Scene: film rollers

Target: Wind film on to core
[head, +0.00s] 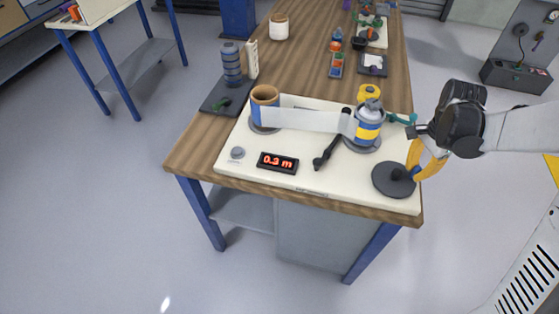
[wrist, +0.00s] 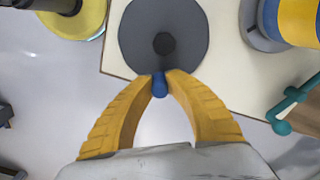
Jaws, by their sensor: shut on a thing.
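A cream winding board (head: 225,165) lies on the wooden bench. A brown cardboard core (head: 264,93) with a blue outside stands on a grey disc at its left. A pale film strip (head: 305,119) stretches from it to a blue, yellow and grey roll (head: 369,122) on the right. A dark crank disc (head: 391,180) sits at the board's right front. My gripper (head: 414,166) is at this disc; in the wrist view its yellow fingers (wrist: 160,78) are shut on a blue crank handle (wrist: 160,86) at the disc's near rim. The display (head: 278,163) reads 0.3 m.
A black lever (head: 332,152) lies between core and roll. A teal arm (head: 402,119) stands right of the roll, near my gripper. A yellow roll (head: 369,91) is behind it. A knob (head: 237,153) is at the left front. Dark tray (head: 218,96) with a grey-blue stack stands back left.

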